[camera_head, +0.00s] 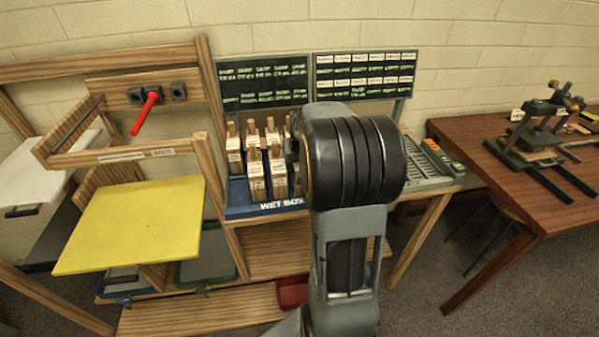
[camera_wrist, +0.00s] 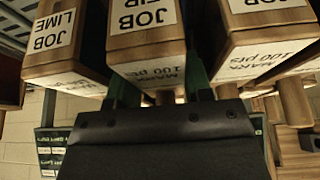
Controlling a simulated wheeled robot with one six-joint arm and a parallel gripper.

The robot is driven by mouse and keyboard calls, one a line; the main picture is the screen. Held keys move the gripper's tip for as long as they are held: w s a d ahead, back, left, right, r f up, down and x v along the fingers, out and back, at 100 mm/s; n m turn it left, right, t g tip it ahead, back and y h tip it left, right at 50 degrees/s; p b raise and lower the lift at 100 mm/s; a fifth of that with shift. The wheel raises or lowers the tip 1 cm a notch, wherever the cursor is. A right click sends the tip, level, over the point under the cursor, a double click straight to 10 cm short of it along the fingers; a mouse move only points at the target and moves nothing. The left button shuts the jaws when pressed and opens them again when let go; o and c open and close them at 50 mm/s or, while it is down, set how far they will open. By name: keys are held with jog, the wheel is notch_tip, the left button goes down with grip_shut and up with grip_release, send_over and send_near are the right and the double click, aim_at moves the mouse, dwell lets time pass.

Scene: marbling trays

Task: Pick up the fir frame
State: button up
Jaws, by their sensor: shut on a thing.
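The fir frame (camera_wrist: 146,45) is a wooden block in the middle of the wrist view, with white labels; one reads JOB and what looks like FIR, partly cut off. My gripper (camera_wrist: 160,90) has its two dark green fingers on either side of its narrow wooden handle, shut on it. In the head view my wrist hides the gripper and this frame. Several similar labelled wooden frames (camera_head: 255,178) stand in the blue wet box (camera_head: 240,212). I cannot tell whether the fir frame is lifted.
In the wrist view, a lime frame (camera_wrist: 64,50) is close on the left and another frame (camera_wrist: 262,50) close on the right. A yellow board (camera_head: 135,228) and a red-handled bar (camera_head: 145,112) are left of the box. A brown table (camera_head: 490,190) stands right.

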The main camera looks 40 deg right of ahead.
jog(key=shift+r, duration=0.55)
notch_tip(320, 180, up, 2)
jog(key=shift+r, duration=0.1)
jog(key=s+a+r+p, duration=0.1)
jog(key=s+r, duration=0.5)
jog(key=r, duration=0.1)
jog(key=s+a+r, duration=0.2)
jog(key=s+r, duration=0.5)
jog(key=r, duration=0.1)
jog(key=shift+s+a+p, duration=0.25)
jog(key=shift+s+p, duration=0.05)
jog(key=shift+p, duration=0.1)
